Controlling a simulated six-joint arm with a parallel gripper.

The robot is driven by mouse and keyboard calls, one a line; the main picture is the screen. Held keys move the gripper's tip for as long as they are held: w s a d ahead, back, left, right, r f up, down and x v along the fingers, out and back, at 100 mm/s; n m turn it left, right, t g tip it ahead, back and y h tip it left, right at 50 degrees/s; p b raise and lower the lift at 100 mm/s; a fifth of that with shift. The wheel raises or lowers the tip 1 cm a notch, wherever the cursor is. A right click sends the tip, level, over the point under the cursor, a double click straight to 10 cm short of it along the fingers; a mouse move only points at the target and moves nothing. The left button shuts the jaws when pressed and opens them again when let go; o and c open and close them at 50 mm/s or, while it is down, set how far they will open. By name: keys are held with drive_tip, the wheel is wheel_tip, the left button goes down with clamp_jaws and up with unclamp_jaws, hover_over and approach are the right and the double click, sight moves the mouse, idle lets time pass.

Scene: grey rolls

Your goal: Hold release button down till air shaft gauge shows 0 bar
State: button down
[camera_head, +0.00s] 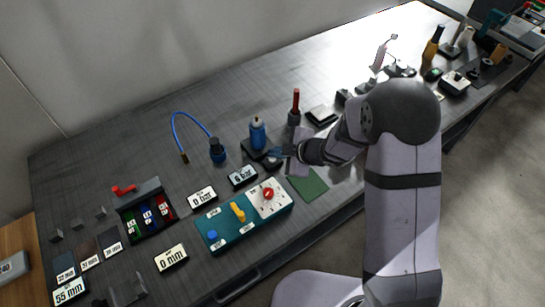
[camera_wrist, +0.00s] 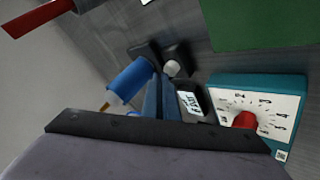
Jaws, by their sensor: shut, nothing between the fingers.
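My gripper (camera_head: 277,154) is shut and empty, with its fingers low beside a dark block (camera_head: 262,158) at the foot of a blue cylinder (camera_head: 257,133). In the wrist view the fingers (camera_wrist: 161,88) point between the blue cylinder (camera_wrist: 131,80) and a small display. A pale round knob (camera_wrist: 171,68) shows just past the fingertips; I cannot tell whether it is the release button or whether they touch it. Two displays stand near: one reads 6 bar (camera_head: 242,176), the other 0 bar (camera_head: 202,197). I cannot tell which is the air shaft gauge.
A teal panel (camera_head: 243,222) with a red dial knob, yellow lever and blue button lies in front. A blue hose (camera_head: 185,125) and fitting stand left of the cylinder. A red-handled tool (camera_head: 295,105) stands behind. A green mat (camera_head: 308,184) lies flat near my gripper.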

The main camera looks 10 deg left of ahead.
drive_tip(key=shift+f+b, duration=0.35)
drive_tip(key=shift+f, duration=0.2)
idle(1.7)
drive_tip(key=shift+r, duration=0.15)
idle(1.4)
drive_tip(key=shift+r+p, duration=0.85)
drive_tip(key=shift+p, duration=0.15)
wheel_tip(320, 180, up, 5)
drive_tip(key=p, duration=0.4)
drive_tip(key=shift+p, duration=0.4)
